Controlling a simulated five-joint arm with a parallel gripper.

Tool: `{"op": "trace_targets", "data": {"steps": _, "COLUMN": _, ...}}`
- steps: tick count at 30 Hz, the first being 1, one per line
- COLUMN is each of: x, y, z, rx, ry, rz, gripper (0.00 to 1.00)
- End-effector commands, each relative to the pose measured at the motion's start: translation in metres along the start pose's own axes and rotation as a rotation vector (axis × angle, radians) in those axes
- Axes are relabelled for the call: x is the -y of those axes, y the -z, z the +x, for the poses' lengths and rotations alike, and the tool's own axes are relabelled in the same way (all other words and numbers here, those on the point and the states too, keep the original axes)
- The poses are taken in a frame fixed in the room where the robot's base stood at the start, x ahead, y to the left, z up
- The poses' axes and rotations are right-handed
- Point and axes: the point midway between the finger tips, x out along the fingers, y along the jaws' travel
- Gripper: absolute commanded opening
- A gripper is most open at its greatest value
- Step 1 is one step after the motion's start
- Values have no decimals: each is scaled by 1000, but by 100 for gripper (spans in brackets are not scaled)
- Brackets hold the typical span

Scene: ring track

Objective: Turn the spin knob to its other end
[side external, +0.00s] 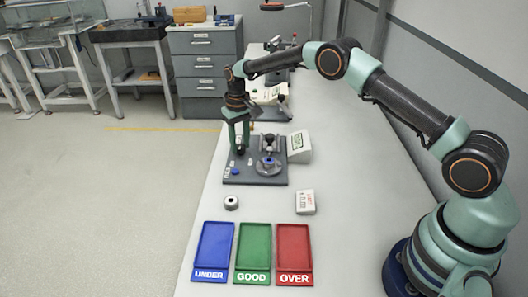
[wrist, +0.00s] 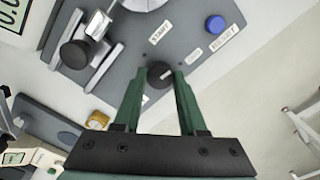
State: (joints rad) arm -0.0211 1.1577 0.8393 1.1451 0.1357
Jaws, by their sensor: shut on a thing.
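The spin knob (wrist: 159,72) is a small dark round knob with a pale pointer line, on the grey base plate (wrist: 190,66) of the ring track device. In the wrist view it sits between the tips of my gripper (wrist: 160,76), which is shut on it. A label reading START (wrist: 160,32) is beyond the knob. In the side view my gripper (side external: 239,149) points down at the back left of the base plate (side external: 232,181) and hides the knob. A blue button (wrist: 215,24) beside a RESET label (wrist: 224,38) is to the right.
A larger black knob (wrist: 75,53) is left of my fingers. A clear round dish (side external: 268,166) and a display box (side external: 299,146) are close by. A metal ring (side external: 231,202), a white box (side external: 305,202) and blue (side external: 213,248), green (side external: 254,248) and red (side external: 293,248) trays are nearer the front.

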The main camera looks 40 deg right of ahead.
Motion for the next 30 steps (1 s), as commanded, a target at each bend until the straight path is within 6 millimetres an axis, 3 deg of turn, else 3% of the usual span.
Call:
{"op": "trace_targets", "data": {"steps": 15, "x": 0, "y": 0, "z": -2, "rx": -1, "ry": 0, "rz": 358, "gripper": 0}}
{"op": "trace_targets", "data": {"steps": 30, "x": 0, "y": 0, "z": -2, "rx": -1, "ry": 0, "rz": 437, "gripper": 0}}
